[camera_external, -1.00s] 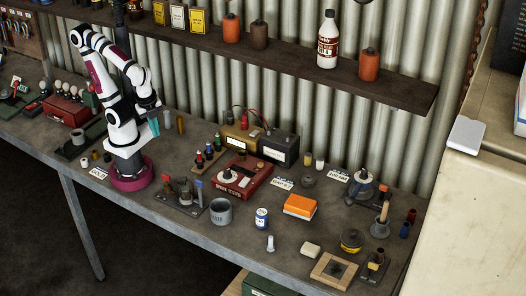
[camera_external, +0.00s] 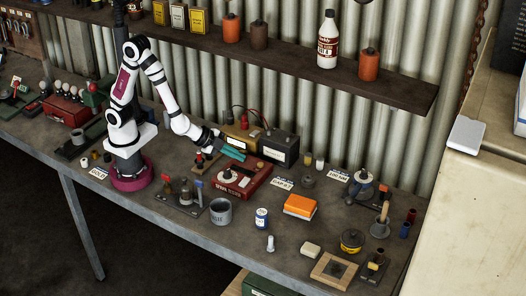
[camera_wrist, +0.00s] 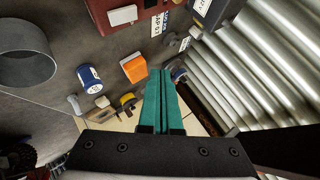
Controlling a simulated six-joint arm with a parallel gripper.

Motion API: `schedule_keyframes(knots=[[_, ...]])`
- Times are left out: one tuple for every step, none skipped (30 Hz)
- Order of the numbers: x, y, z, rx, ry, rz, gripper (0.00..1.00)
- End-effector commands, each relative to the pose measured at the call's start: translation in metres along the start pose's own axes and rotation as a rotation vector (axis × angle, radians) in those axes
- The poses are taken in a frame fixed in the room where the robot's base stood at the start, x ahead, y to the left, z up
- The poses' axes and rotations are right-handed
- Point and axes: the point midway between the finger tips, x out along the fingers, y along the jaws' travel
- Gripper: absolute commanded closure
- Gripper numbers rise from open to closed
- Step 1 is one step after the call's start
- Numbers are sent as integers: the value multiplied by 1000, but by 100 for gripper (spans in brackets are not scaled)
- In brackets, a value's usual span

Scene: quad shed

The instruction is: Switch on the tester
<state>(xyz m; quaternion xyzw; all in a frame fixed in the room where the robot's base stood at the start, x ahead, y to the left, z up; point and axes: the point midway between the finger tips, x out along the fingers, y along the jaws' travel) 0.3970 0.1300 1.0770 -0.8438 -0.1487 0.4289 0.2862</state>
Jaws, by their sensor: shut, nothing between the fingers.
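The tester appears to be the red box (camera_external: 255,186) at mid-bench, with pale lettering on its front and round white parts on top. In the wrist view part of a red box (camera_wrist: 92,14) shows at the top edge, with a white block (camera_wrist: 122,16) on it. I cannot tell the switch's position. My gripper (camera_external: 240,156) has teal fingers, shut and empty. It hovers just above the back left of the red box and hides part of it. In the wrist view the fingers (camera_wrist: 165,74) lie together, pointing away from the red box.
A black battery (camera_external: 281,148) and a tan box (camera_external: 237,138) stand close behind the red box. A grey cup (camera_external: 220,212), a levered block (camera_external: 180,198), a blue-white can (camera_external: 262,218) and an orange block (camera_external: 299,207) stand in front and to the right. Bare bench lies between them.

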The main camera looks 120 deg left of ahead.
Motion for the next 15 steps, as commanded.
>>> schedule_keyframes(knots=[[1, -2, 2, 3, -6, -11, 100], [2, -3, 2, 3, -8, -16, 100], [2, -3, 3, 4, -9, -19, 100], [2, -3, 3, 4, -9, -19, 100], [2, -3, 2, 4, -9, -19, 100], [2, -3, 2, 3, -8, -19, 100], [2, -3, 2, 3, -8, -18, 100], [2, -3, 2, 4, -8, -18, 100], [2, -3, 2, 3, -8, -18, 100], [2, -3, 2, 4, -8, -18, 100], [2, -2, 3, 4, -8, -18, 100], [4, -2, 4, 5, -9, -17, 100], [5, 0, 5, 5, -11, -17, 100], [7, 1, 6, 5, -11, -17, 100], [10, 3, 9, 6, -12, -18, 100]])
